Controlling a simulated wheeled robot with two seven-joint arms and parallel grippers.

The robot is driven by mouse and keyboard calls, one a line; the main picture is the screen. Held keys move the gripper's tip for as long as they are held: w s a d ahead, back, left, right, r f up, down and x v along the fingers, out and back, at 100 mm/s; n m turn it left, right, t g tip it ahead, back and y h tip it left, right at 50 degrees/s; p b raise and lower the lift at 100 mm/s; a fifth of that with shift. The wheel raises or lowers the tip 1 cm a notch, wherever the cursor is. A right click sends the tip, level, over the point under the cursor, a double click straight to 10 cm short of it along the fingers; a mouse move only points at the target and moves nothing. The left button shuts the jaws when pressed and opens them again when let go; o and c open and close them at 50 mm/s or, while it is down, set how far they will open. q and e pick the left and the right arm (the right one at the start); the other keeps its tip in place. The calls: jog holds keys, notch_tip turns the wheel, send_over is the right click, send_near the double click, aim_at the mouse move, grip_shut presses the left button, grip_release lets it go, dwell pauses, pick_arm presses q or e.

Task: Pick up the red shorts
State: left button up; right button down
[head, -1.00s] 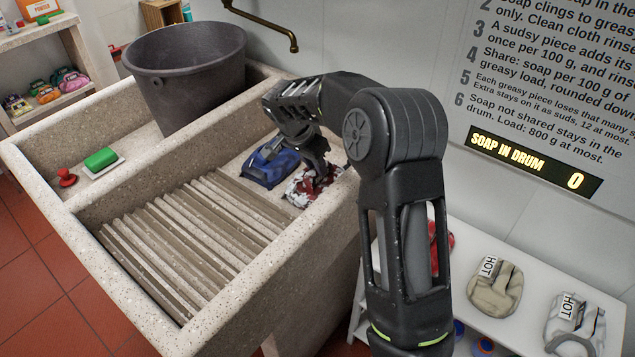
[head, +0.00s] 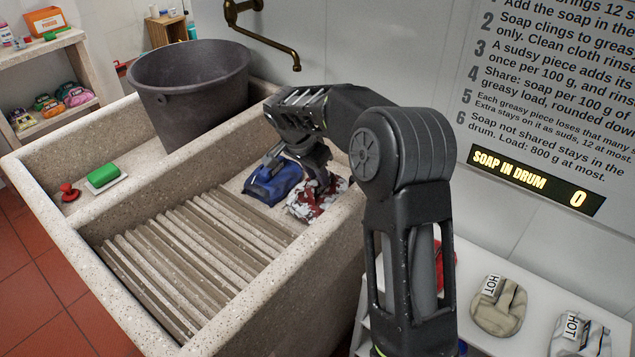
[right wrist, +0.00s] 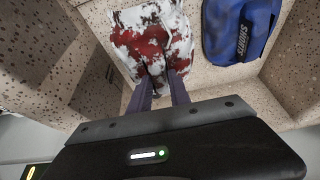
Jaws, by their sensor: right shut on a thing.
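The red shorts (head: 318,197), mottled with white suds-like patches, lie in the sink's back right corner beyond the ridged washboard. They also show in the right wrist view (right wrist: 152,45). My right gripper (head: 318,178) reaches down over them, its fingers (right wrist: 160,92) shut on their near edge in the wrist view. The shorts still seem to rest on the sink floor. The fingertips are partly hidden by the cloth. A blue folded garment (head: 272,183) lies just left of the shorts, and also shows in the wrist view (right wrist: 240,28). My left gripper is not in view.
The stone sink's rim (head: 50,220) and the ridged washboard (head: 185,260) surround the work area. A dark drum (head: 190,85) stands behind, with a brass tap (head: 265,35) above. Green soap (head: 102,175) and a red plug (head: 69,192) sit left. Clothes tagged HOT (head: 498,305) lie right.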

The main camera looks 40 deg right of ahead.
notch_tip(320, 180, up, 8)
jog(key=shift+f, duration=0.25)
dwell(0.4)
jog(key=c, duration=1.7)
grip_release()
jog(key=shift+c, duration=0.2)
grip_shut()
